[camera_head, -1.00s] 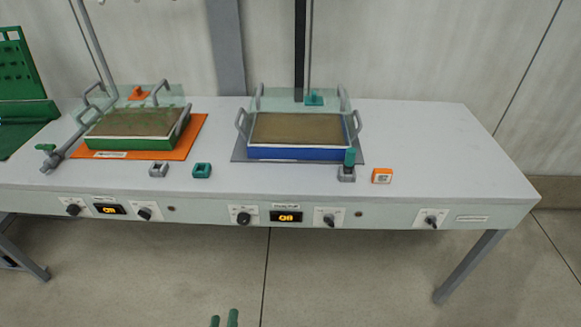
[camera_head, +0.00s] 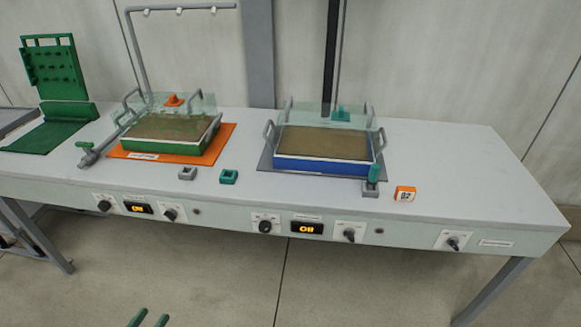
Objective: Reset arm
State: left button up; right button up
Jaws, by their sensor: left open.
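My left gripper (camera_head: 150,318) shows at the bottom edge as two green fingertips with a gap between them. It is open, with nothing seen between the tips. It is in front of the bench (camera_head: 455,185) and lower in the picture, over the floor, apart from everything on the bench. The rest of my left arm is below the frame. My right gripper is not in view.
The bench holds a green-rimmed tray (camera_head: 165,153) on an orange mat (camera_head: 225,135) and a blue tray (camera_head: 320,167) on a grey mat. Small blocks, including an orange one (camera_head: 405,194), sit near the front edge. Knobs line the front panel. The bench's right end is clear.

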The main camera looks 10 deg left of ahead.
pick_arm(q)
jog(key=s+a+f+m+g+y, duration=0.5)
jog(key=s+a+f+g, duration=0.5)
jog(key=s+a+f, duration=0.7)
jog(key=s+a+f+m+g+y, duration=0.1)
jog(key=s+a+g+y, duration=0.15)
jog(key=s, duration=0.65)
jog(key=s+a+f+m+g+y, duration=0.1)
jog(key=s+a+g, duration=0.25)
jog(key=s, duration=0.55)
jog(key=s+d+f+n+h, duration=0.1)
jog(key=d+f, duration=0.3)
jog(key=d, duration=1.3)
jog(key=s+d+f+n+h, duration=0.1)
jog(key=d+f+h, duration=0.3)
jog(key=d, duration=1.3)
jog(key=shift+s+d+g, duration=0.3)
jog(key=shift+s+g, duration=0.1)
jog(key=shift+s, duration=0.05)
jog(key=shift+o, duration=0.3)
